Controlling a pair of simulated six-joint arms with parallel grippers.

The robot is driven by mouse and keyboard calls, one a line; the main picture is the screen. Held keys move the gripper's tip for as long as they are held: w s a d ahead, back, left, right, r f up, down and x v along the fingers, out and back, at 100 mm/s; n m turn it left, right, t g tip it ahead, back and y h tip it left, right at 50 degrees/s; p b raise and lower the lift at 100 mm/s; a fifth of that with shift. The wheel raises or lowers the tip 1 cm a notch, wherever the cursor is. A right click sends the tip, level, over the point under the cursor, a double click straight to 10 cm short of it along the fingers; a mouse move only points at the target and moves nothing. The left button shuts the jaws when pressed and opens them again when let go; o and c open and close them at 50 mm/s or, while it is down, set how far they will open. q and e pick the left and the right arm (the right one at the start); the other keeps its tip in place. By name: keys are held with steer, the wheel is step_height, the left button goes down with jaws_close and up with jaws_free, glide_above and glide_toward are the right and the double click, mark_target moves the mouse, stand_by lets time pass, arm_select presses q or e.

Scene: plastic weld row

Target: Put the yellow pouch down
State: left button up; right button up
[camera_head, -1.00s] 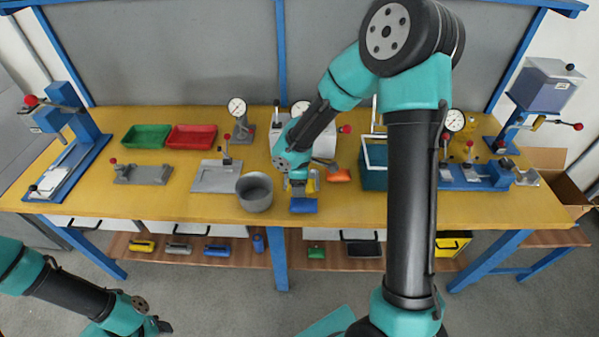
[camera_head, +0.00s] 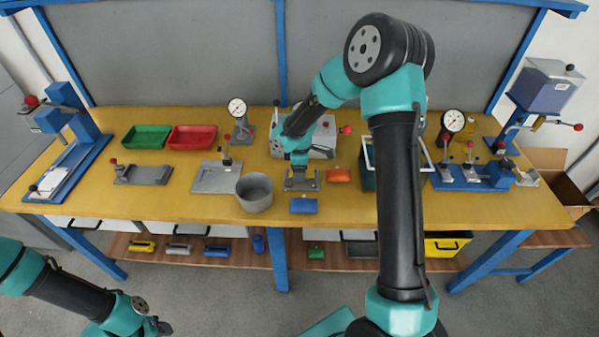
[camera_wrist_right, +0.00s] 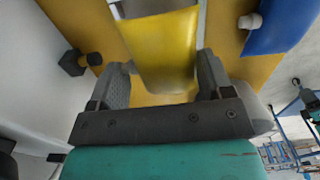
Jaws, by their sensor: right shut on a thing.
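The yellow pouch (camera_wrist_right: 163,50) shows in the right wrist view between the two dark fingers of my right gripper (camera_wrist_right: 165,78), which is shut on it. In the head view my right gripper (camera_head: 299,172) points down over a small grey fixture at the front of the white machine (camera_head: 322,140). The pouch is hidden there behind the gripper and arm. I cannot tell whether the pouch touches anything beneath it. My left gripper (camera_head: 158,327) is low at the bottom left, off the table; its jaws are too small to read.
A blue pouch (camera_head: 303,206) lies near the front edge, and an orange pouch (camera_head: 339,175) lies right of my right gripper. A grey pot (camera_head: 255,193) stands to the left. A teal crate (camera_head: 369,180) is partly behind my right arm. Red (camera_head: 192,137) and green (camera_head: 147,137) trays sit back left.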

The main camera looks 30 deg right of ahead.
steer(key=shift+f, duration=1)
steer(key=shift+f, duration=0.2)
steer(key=o, duration=0.9)
steer(key=shift+r, duration=0.15)
step_height(320, 180, up, 12)
steer(key=shift+r, duration=0.1)
